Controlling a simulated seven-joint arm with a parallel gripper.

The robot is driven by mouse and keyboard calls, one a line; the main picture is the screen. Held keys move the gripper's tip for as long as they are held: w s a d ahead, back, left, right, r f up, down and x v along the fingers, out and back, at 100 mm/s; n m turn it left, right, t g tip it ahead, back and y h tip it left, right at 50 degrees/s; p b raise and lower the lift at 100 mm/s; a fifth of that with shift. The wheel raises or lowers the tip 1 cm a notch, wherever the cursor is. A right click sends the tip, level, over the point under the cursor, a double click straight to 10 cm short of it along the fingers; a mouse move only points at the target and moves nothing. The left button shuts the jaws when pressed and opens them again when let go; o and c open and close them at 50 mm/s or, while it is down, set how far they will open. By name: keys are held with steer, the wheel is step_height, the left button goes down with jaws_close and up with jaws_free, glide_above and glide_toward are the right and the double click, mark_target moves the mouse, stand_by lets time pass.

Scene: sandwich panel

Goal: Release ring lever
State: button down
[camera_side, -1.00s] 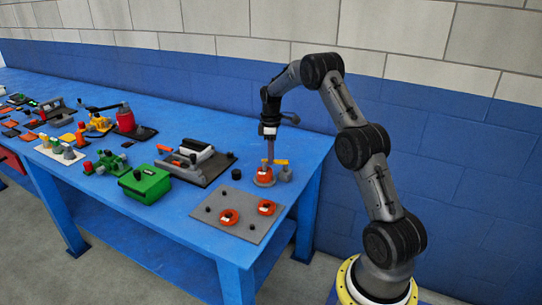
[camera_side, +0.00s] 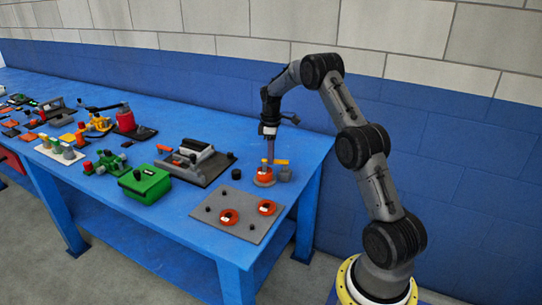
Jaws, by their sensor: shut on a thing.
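An orange round base (camera_side: 264,178) stands on the blue table near its right end. A yellow-orange lever (camera_side: 280,162) shows just above it, with a grey post (camera_side: 285,174) close on its right. My gripper (camera_side: 265,160) points down over the orange base, with its fingertips at the lever's left end. It is shut on the lever there. The fingertips are small in this view, and the exact contact is hard to make out.
A grey panel (camera_side: 237,228) with two orange rings lies in front. A green box (camera_side: 145,186) stands further left. The table's right edge is close.

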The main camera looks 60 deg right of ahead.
steer(key=m, duration=0.1)
steer(key=d+m, duration=0.2)
steer(key=m, duration=0.1)
steer(key=shift+w+r, duration=0.1)
steer(key=shift+w, duration=0.15)
steer(key=m, duration=0.1)
steer(key=d+m, duration=0.1)
steer(key=m, duration=0.2)
steer(key=shift+s+d+m, duration=0.2)
steer(key=shift+d+m, duration=0.1)
steer(key=shift+d, duration=0.1)
steer(key=shift+s+d+m, duration=0.45)
steer(key=shift+d+m, duration=0.05)
steer(key=shift+m, duration=1.05)
steer(key=shift+s+d+m, duration=0.45)
steer(key=shift+s+m, duration=0.05)
steer(key=shift+m, duration=1)
steer(key=shift+s+d+m, duration=0.45)
steer(key=shift+d+m, duration=0.05)
steer(key=shift+m, duration=1.05)
steer(key=shift+s, duration=0.1)
steer(key=c, duration=0.8)
jaws_free()
steer(key=shift+o, duration=0.2)
step_height(320, 180, up, 14)
